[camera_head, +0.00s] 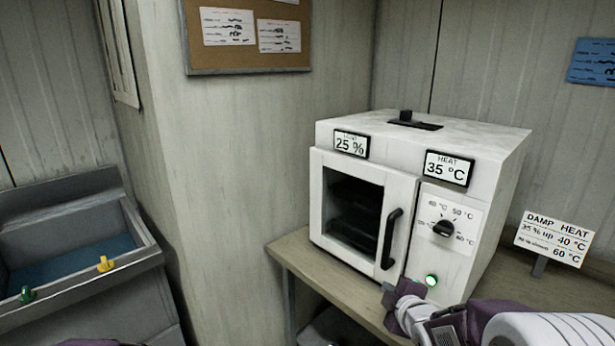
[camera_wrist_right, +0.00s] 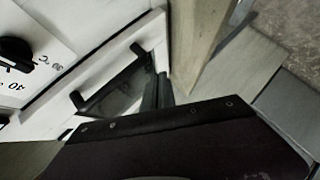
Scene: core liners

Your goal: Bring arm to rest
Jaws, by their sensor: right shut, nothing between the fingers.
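My right gripper (camera_head: 394,294) is at the lower right of the head view, shut and empty. It is in front of the lower part of the white oven (camera_head: 478,135), just below the door handle (camera_head: 391,238). I cannot tell from this angle whether it touches the oven. In the right wrist view the dark gripper body fills the bottom, and the handle (camera_wrist_right: 105,82) shows ahead of it. My left gripper does not show; only a small purple piece of my own body shows at the bottom left of the head view.
The oven stands on a wooden bench (camera_head: 298,248) with its door closed and a green light (camera_head: 431,280) lit. Its displays read 25 % and 35 °C. A "DAMP HEAT" sign (camera_head: 556,238) stands at right. A grey sink (camera_head: 75,190) is at left, with a wall corner between.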

